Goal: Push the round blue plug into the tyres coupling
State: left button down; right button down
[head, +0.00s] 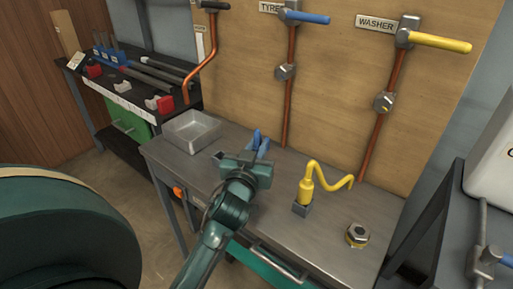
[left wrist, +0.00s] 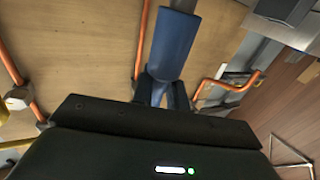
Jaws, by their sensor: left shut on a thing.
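My left gripper (head: 252,165) is shut on a blue plug (head: 257,138), above the back of the workbench. In the left wrist view the blue plug (left wrist: 172,45) stands out past the dark fingers (left wrist: 162,92), with a grey end at the picture's top edge. Under the TYRES label (head: 270,8) a copper pipe carries a grey round fitting, which looks like the tyres coupling (head: 285,72). The plug is apart from it, lower and to the left in the head view. My right gripper is not in view.
The bench (head: 290,240) holds a metal tray (head: 191,131), a yellow hose piece (head: 307,190) in a grey holder and a brass-and-steel nut (head: 357,235). The WASHER pipe has its own fitting (head: 383,102). A tool rack (head: 130,80) stands at left, a grey cart at right.

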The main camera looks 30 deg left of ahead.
pick_arm(q)
jog(key=shift+f+b, duration=0.55)
jog(key=shift+f, duration=0.25)
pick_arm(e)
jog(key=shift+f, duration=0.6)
pick_arm(q)
jog(key=c, duration=1.3)
grip_release()
